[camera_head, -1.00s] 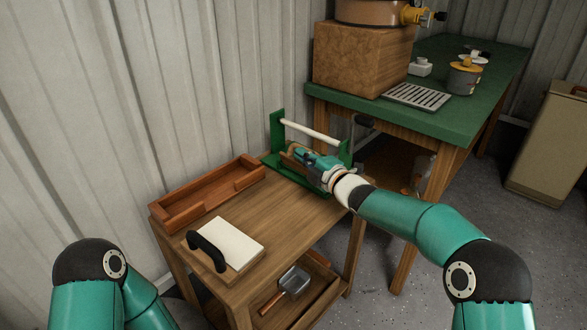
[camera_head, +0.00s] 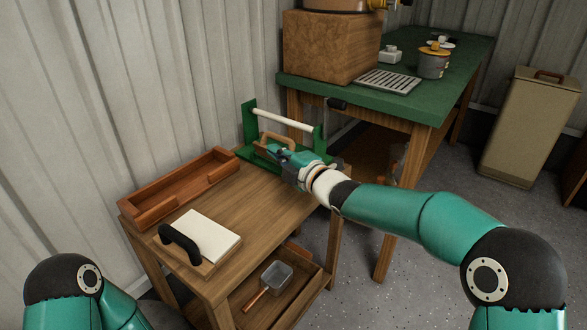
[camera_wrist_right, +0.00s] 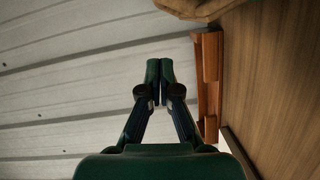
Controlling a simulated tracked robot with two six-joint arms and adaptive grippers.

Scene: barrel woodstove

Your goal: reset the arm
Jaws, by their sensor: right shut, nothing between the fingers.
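My right gripper (camera_head: 272,152) is shut and empty, above the far end of the small wooden table (camera_head: 250,220). In the right wrist view its two fingertips (camera_wrist_right: 158,72) are together with nothing between them. It is close to the green stand (camera_head: 250,122) that carries a white bar (camera_head: 284,119). A curved tan wooden piece (camera_head: 277,137) shows just behind the gripper; I cannot tell whether they touch. My left gripper is out of view; only part of my left arm shows at lower left.
A reddish wooden tray (camera_head: 150,205) and a white board with a black handle (camera_head: 208,236) sit on the small table. A green workbench (camera_head: 440,100) stands behind, with a brown block (camera_head: 325,48) and a metal grate (camera_head: 388,80). Corrugated wall is at left.

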